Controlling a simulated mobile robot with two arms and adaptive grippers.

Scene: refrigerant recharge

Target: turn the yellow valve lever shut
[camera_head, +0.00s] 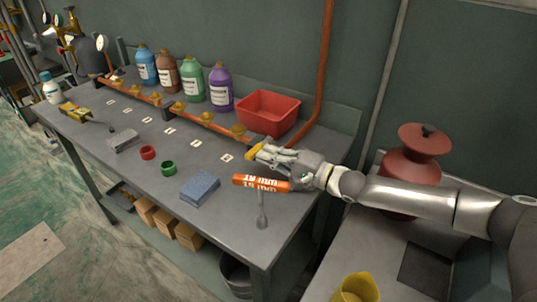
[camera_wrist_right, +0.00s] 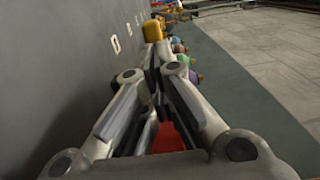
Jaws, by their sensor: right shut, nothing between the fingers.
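A copper pipe (camera_head: 140,95) runs along the back of the grey workbench with several yellow valve levers (camera_head: 207,117) on it. The yellow lever (camera_head: 254,151) at the pipe's right end is right at the fingertips of my right gripper (camera_head: 264,154). In the right wrist view, a yellow piece (camera_wrist_right: 153,31) shows just beyond the tips of my right gripper (camera_wrist_right: 158,55). The fingers are shut with nothing between them. I cannot tell whether they touch the lever. My left gripper is not in view.
A red bin (camera_head: 268,112) stands behind the gripper, with several coloured bottles (camera_head: 193,83) to its left. An orange can (camera_head: 261,183) and a blue sponge (camera_head: 200,188) lie in front. A red tank (camera_head: 411,160) stands to the right.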

